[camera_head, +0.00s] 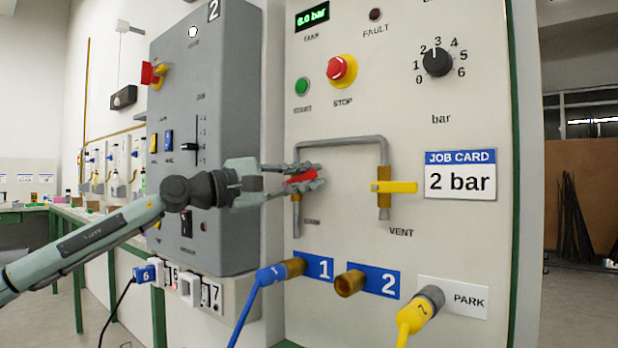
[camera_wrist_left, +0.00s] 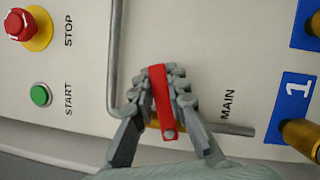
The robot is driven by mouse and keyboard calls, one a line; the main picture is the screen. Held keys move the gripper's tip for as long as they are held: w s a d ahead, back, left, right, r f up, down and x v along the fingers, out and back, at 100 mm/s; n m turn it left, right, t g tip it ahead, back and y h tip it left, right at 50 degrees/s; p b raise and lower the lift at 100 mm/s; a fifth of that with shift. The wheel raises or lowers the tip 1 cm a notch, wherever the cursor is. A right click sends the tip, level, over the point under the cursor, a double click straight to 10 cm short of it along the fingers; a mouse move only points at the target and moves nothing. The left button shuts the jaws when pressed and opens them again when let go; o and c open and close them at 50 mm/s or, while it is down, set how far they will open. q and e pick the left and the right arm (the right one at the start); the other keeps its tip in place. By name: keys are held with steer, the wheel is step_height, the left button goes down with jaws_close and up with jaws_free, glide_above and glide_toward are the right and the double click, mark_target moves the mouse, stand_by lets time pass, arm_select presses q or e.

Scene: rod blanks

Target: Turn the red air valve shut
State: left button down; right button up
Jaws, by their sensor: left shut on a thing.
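The red valve handle (camera_head: 301,176) sits on the left vertical leg of the grey pipe on the pale panel, above the MAIN label. It also shows in the left wrist view (camera_wrist_left: 163,100), where it lies roughly crosswise to that pipe leg, slightly slanted. My left gripper (camera_head: 308,177) is shut on the red handle, with a finger on either side of it. In the left wrist view the fingers (camera_wrist_left: 160,92) hide parts of the valve body and pipe behind. My right gripper is in neither view.
A yellow VENT handle (camera_head: 394,187) lies across the right pipe leg. Above are a red STOP button (camera_head: 341,70), a green START button (camera_head: 302,87) and a pressure dial (camera_head: 437,62). Below are a blue hose (camera_head: 268,275) at port 1 and a yellow plug (camera_head: 419,310) at PARK.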

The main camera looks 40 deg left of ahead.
arm_select(q)
steer(key=shift+d+f+m+g, duration=0.1)
steer(key=shift+f+m+g, duration=0.2)
steer(key=shift+m, duration=0.5)
steer(key=shift+f+m+g, duration=0.4)
steer(key=shift+f+m, duration=0.15)
steer(key=shift+m, duration=0.45)
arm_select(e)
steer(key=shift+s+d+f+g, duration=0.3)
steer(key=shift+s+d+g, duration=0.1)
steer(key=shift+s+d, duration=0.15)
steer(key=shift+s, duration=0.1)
arm_select(q)
steer(key=c, duration=1.5)
jaws_free()
steer(key=shift+s+d, duration=0.1)
steer(key=shift+s, duration=0.05)
steer(key=shift+s, duration=0.35)
steer(key=v, duration=1.1)
steer(key=shift+r, duration=0.1)
